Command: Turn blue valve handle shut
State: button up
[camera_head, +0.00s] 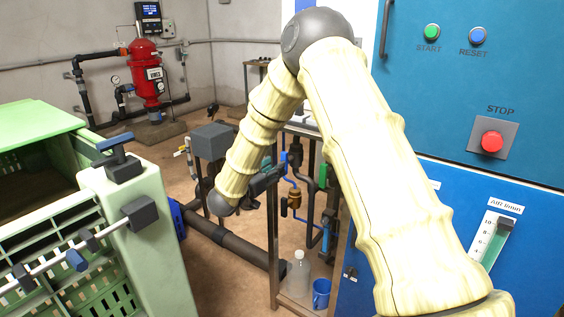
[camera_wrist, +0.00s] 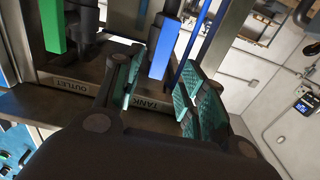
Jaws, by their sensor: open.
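A long blue valve handle (camera_wrist: 166,42) shows in the wrist view above a plate marked TANK. My gripper (camera_wrist: 163,72) is open, with one teal-padded finger to the left of the blue handle and the other to its right. The handle appears between the fingers; I cannot tell whether either finger touches it. In the head view my gripper (camera_head: 266,178) is at the pipe stand, partly hidden by my arm. Several blue parts show on the stand there, but I cannot tell which one is this handle.
A green handle (camera_wrist: 53,27) marked OUTLET is left of the blue one. A metal stand (camera_head: 272,235) holds a bottle (camera_head: 298,272) and a blue mug (camera_head: 321,293) low down. A blue control cabinet (camera_head: 510,195) is at right, a green crate (camera_head: 150,245) at left.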

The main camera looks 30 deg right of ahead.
jog(key=shift+x, duration=2.85)
grip_shut()
